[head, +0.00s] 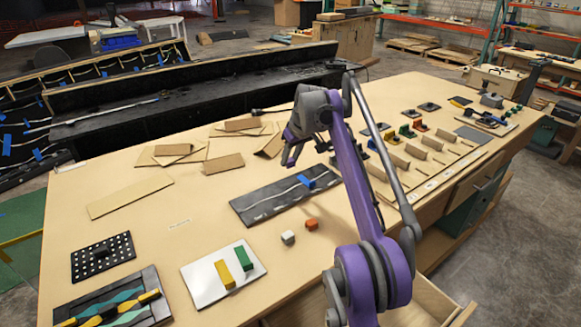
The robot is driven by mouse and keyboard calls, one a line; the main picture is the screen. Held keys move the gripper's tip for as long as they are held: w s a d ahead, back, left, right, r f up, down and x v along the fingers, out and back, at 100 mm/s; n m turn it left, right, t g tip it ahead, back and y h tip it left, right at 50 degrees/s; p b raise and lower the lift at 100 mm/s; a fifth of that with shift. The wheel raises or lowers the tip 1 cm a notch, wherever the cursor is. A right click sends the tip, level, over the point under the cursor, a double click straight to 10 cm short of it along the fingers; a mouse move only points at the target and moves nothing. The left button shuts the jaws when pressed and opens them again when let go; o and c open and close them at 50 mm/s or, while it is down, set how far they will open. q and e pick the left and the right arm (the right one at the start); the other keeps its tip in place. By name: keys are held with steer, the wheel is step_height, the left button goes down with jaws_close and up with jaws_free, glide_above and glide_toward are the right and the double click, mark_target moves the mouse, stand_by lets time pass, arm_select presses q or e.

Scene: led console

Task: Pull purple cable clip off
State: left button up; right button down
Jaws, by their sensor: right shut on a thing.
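My right arm is purple and grey, and its gripper (290,157) is raised over the table, just behind a dark strip board. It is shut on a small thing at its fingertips. A purple patch shows there, which I take for the purple cable clip, though it blends with my purple arm and its outline is unclear. The dark board (250,207) carries a whitish cable and a blue clip (306,182), with part of its right end behind my arm. My left gripper is not in view.
Flat cardboard pieces (130,197) lie behind and left of the board. A white cube (288,237) and an orange cube (312,224) lie in front. A white plate (202,285) with yellow and green blocks is at front left. Small parts stand in rows at right.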

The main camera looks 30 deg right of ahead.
mark_target(291, 161)
steer(key=shift+r+p, duration=0.4)
steer(key=shift+r, duration=0.55)
steer(key=shift+r+p, duration=1.2)
steer(key=shift+r, duration=0.35)
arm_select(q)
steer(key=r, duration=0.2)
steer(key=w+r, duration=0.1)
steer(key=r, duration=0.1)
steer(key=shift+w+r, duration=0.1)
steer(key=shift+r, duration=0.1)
arm_select(e)
steer(key=shift+f, duration=0.1)
steer(key=shift+s, duration=0.1)
